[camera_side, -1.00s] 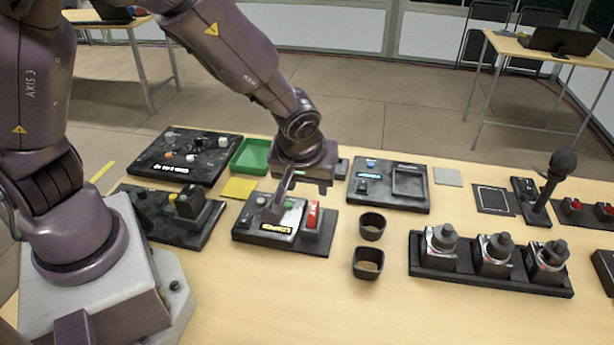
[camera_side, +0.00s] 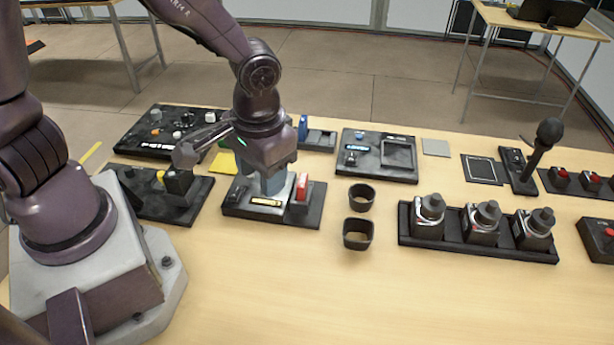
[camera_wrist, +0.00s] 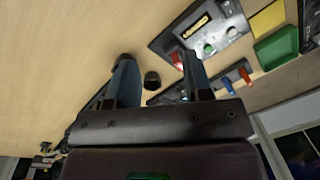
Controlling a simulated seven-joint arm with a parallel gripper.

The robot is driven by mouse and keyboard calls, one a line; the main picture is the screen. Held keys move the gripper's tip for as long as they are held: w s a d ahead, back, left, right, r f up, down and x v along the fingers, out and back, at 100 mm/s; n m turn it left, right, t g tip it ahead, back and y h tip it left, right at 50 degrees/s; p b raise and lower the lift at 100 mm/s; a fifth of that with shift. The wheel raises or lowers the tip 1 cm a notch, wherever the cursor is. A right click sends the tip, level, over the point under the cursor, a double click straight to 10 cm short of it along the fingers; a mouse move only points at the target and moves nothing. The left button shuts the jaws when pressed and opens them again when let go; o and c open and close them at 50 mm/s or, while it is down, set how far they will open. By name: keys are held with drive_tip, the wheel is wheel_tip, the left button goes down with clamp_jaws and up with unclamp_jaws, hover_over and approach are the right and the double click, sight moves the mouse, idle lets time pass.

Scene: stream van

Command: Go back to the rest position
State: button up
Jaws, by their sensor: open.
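My gripper (camera_side: 240,165) hangs over the left middle of the table, above the black panel (camera_side: 313,213) with a lit yellow label and a red upright part (camera_side: 302,188). In the wrist view its two fingers (camera_wrist: 157,58) are spread wide apart with nothing between their tips. The gripper looks tilted. The side view does not show clearly how far the fingertips are from the panel, and the gripper hides part of it.
Two dark cups, a rear one (camera_side: 361,197) and a front one (camera_side: 357,234), stand right of the panel. A rack (camera_side: 405,225) with several knobbed blocks and a microphone (camera_side: 548,135) stand farther right. More panels line the back. The table's front is clear.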

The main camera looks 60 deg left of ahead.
drive_tip(key=s+a+r+m+t, duration=0.1)
drive_tip(key=s+a+r+t, duration=0.1)
drive_tip(key=r, duration=0.6)
drive_tip(key=s+a+r+m+t+h, duration=0.1)
drive_tip(key=s+a+r+t, duration=0.2)
drive_tip(key=r, duration=0.6)
drive_tip(key=shift+s+a+r+t, duration=0.3)
drive_tip(key=shift+s+a, duration=0.75)
drive_tip(key=shift+a, duration=0.1)
